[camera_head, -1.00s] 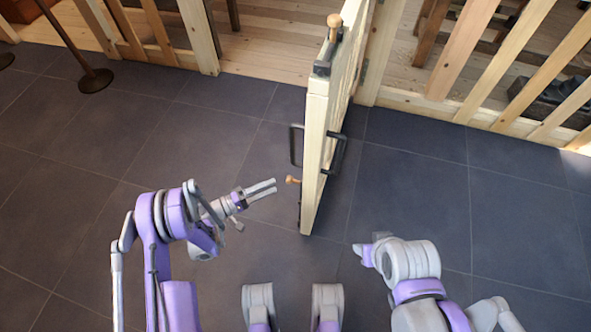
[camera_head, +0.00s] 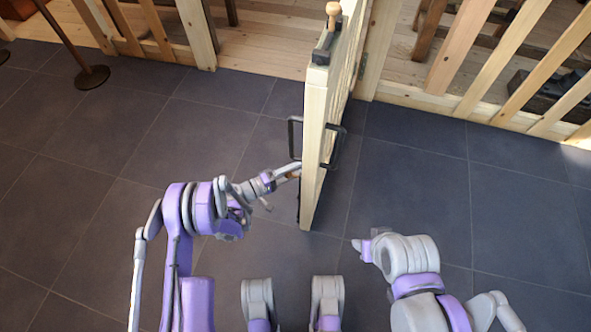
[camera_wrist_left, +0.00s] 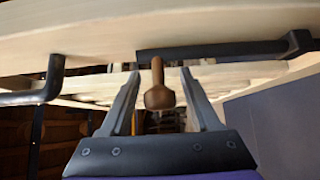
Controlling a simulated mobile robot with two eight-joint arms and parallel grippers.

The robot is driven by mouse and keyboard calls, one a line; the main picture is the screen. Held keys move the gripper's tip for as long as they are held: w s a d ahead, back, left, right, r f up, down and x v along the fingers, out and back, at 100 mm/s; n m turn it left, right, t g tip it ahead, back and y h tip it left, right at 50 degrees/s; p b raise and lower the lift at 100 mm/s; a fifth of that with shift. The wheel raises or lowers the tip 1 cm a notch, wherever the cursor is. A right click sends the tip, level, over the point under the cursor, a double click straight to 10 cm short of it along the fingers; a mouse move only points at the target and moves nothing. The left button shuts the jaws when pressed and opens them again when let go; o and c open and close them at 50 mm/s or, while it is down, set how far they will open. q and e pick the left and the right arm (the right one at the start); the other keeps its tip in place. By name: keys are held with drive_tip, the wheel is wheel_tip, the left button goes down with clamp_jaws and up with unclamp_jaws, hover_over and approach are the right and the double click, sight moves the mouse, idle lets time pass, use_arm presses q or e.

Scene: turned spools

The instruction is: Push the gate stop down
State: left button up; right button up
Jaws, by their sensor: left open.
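The wooden gate (camera_head: 313,130) stands open, seen nearly edge-on in the head view. A wooden knob (camera_wrist_left: 158,95), apparently the gate stop's handle, sticks out from its left face, low near the free end. A dark strip (camera_wrist_left: 220,50) lies on the gate face by the knob's base. My left gripper (camera_head: 290,172) reaches the gate from the left. In the left wrist view, its open fingers (camera_wrist_left: 156,75) stand on both sides of the knob, with gaps showing. My right gripper (camera_head: 359,245) is right of the gate; its fingers are too small to judge.
Black handles stick out on the left (camera_head: 295,137) and right (camera_head: 335,148) of the gate. A second knob (camera_head: 333,14) sits on its far upper end. Slatted fencing (camera_head: 490,60) lies behind at right, and a post base (camera_head: 93,77) stands at left. The tiled floor is clear.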

use_arm(q)
clamp_jaws()
idle(1.4)
